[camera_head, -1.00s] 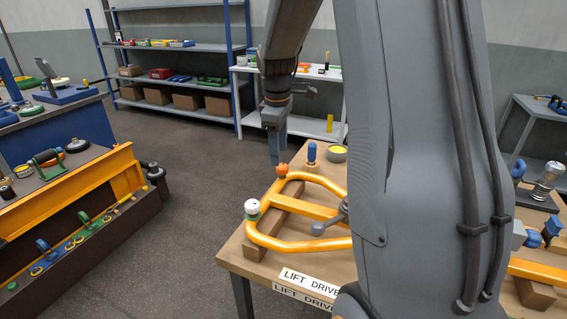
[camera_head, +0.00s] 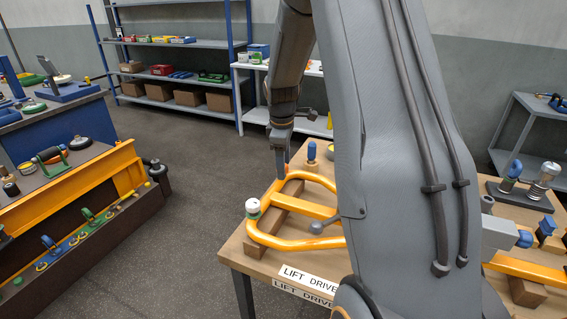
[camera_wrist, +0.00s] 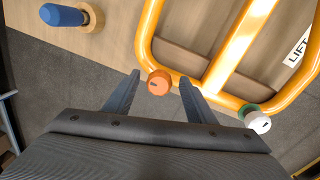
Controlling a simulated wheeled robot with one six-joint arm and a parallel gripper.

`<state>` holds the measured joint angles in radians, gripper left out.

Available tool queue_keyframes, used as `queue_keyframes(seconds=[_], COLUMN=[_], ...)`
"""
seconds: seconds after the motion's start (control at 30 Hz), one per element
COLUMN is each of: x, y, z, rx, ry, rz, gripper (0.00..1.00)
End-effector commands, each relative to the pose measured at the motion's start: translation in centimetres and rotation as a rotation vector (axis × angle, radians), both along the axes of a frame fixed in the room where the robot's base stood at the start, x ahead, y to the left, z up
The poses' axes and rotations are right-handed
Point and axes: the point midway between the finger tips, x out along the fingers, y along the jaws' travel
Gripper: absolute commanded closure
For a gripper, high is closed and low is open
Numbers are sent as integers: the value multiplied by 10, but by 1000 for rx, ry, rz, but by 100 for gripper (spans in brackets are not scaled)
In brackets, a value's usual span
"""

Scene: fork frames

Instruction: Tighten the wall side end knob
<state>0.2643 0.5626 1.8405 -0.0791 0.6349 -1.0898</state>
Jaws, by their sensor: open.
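A yellow tubular frame (camera_head: 262,239) lies on a wooden table. An orange knob (camera_wrist: 159,83) sits at its far corner, on the side nearer the back wall. In the head view only a sliver of it (camera_head: 287,168) shows behind my gripper (camera_head: 281,160). A white knob with a green collar (camera_head: 253,207) is at the frame's near corner and also shows in the wrist view (camera_wrist: 257,122). In the wrist view my gripper (camera_wrist: 160,78) is open, with one finger on each side of the orange knob. I cannot tell whether either finger touches it.
A blue-handled peg (camera_head: 311,153) stands on the table (camera_head: 231,247) behind the frame and also shows in the wrist view (camera_wrist: 65,16). My arm hides the table's middle. A blue-handled tool and clamp parts (camera_head: 541,180) are at right. Floor left of the table is clear.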

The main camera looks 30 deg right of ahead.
Motion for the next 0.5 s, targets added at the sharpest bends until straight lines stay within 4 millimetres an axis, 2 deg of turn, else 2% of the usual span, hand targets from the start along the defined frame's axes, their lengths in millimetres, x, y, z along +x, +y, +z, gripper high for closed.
queue_keyframes(seconds=[0.07, 0.1, 0.33, 0.5], x=[0, 0, 0, 0], y=[0, 0, 0, 0], z=[0, 0, 0, 0], rx=[0, 0, 0, 0], ry=[0, 0, 0, 0], rz=[0, 0, 0, -6], gripper=[49, 53, 91, 91])
